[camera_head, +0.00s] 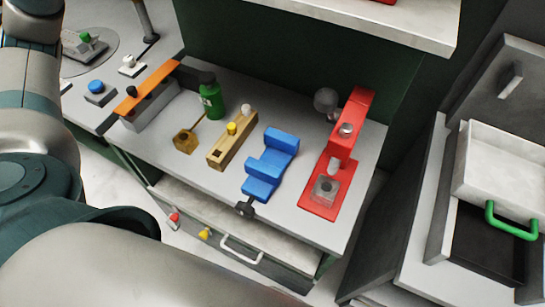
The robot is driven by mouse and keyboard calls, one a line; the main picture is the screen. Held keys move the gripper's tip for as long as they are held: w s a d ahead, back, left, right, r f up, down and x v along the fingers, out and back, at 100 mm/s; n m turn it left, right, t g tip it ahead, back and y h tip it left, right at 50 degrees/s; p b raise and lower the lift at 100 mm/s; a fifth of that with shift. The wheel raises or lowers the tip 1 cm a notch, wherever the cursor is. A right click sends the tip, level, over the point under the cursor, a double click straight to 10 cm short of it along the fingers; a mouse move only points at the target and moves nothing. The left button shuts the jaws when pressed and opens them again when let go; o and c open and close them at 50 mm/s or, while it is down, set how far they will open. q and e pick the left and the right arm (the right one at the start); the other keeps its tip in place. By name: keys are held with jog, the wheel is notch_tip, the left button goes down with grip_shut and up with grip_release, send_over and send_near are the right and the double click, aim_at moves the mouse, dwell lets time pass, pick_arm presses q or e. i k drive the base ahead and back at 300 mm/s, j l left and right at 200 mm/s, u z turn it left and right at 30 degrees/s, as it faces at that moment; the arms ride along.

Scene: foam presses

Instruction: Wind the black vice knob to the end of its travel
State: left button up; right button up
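The blue vice (262,171) sits on the grey bench top, near the middle, with a gap between its blue blocks. Its black knob (245,209) is at the near end of the vice, at the front edge of the bench. How far the knob has been wound cannot be told. Nothing touches the knob. Large links of my arms fill the left side and the bottom of the view. Neither of my grippers shows.
A red press (338,165) stands right of the vice. A wooden block (232,140) with pegs and a green bottle (211,99) stand to its left. A drawer with a white handle (242,250) is open below the bench. A shelf (380,22) overhangs the back.

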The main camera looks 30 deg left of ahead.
aim_at(244, 209)
jog(key=u, duration=1.15)
